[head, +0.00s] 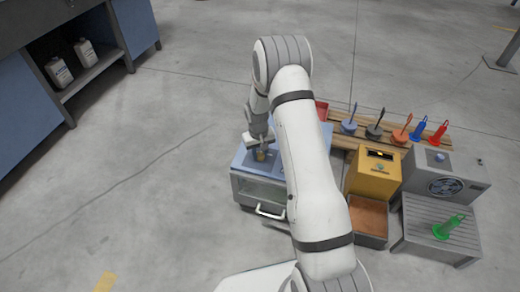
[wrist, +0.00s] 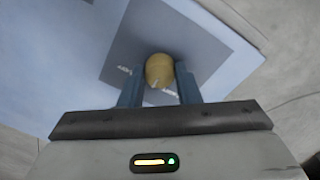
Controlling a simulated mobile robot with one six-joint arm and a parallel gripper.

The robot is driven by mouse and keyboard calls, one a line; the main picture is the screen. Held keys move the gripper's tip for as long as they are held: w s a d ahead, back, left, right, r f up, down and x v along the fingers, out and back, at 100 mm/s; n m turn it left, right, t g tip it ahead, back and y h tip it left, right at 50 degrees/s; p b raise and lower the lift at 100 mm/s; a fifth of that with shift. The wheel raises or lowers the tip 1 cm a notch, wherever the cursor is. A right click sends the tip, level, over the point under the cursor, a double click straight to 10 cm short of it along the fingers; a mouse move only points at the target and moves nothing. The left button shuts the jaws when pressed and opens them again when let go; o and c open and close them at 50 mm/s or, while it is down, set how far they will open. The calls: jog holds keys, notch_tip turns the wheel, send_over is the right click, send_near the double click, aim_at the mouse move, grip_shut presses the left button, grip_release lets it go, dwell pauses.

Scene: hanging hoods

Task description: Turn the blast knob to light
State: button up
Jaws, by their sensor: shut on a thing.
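The yellow knob (wrist: 160,69) sits on a dark grey square plate (wrist: 125,45) on top of a pale blue cabinet (wrist: 75,75). My gripper (wrist: 160,77) has one blue finger on each side of the knob and is shut on it. Small white lettering shows beside the knob, too blurred to read, so I cannot tell its setting. In the head view the knob (head: 261,155) shows under my gripper (head: 260,149), on the cabinet with a glass front and white handle (head: 270,212). My arm hides the cabinet's right side.
Right of my arm stand a yellow box (head: 372,172), an open brown bin (head: 370,217), a grey fan unit (head: 445,180) and a slatted stand (head: 425,238) with a green funnel-like piece (head: 448,226). Several coloured hoods stand on a wooden pallet (head: 435,138) behind. Floor left is clear.

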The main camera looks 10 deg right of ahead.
aim_at(260, 155)
jog(key=n+p, duration=0.2)
jog(key=n, duration=0.3)
jog(key=shift+r+n, duration=0.15)
jog(key=shift+n, duration=0.15)
jog(key=shift+n+p, duration=0.75)
jog(key=shift+n, duration=1.35)
jog(key=o, duration=1)
jog(key=shift+c, duration=0.2)
jog(key=shift+s+r+p, duration=0.2)
jog(key=shift+r+p, duration=0.95)
jog(key=shift+r, duration=2.6)
jog(key=shift+r, duration=0.15)
